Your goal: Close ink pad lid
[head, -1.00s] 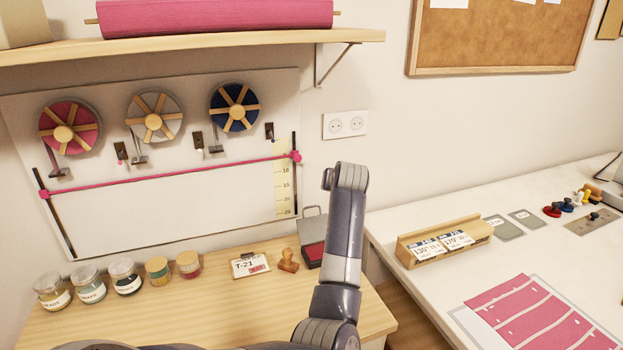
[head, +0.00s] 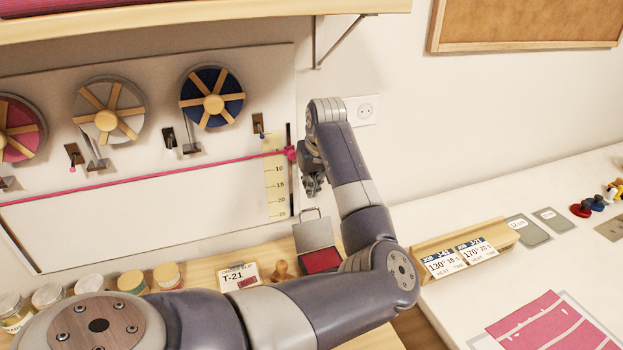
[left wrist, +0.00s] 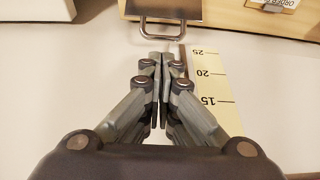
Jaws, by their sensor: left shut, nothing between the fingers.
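The ink pad (head: 322,260) sits open on the wooden table in the head view, its red pad showing. Its grey lid (head: 314,234) stands up at the pad's back, with a wire handle on its upper edge. My left gripper (head: 313,187) is shut and empty, just above the lid and close to the wall board. In the left wrist view my shut fingertips (left wrist: 163,62) point toward the lid's wire handle (left wrist: 161,30), with a small gap visible in the picture. The lid (left wrist: 168,8) is cut off by the top edge there. My right gripper is not in view.
A wooden stamp (head: 283,270), a T-21 card (head: 239,277) and several jars (head: 132,281) stand left of the pad. The wall board (head: 150,225) with its ruler strip (head: 275,180) is right behind. A wooden card holder (head: 462,252) stands on the white table.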

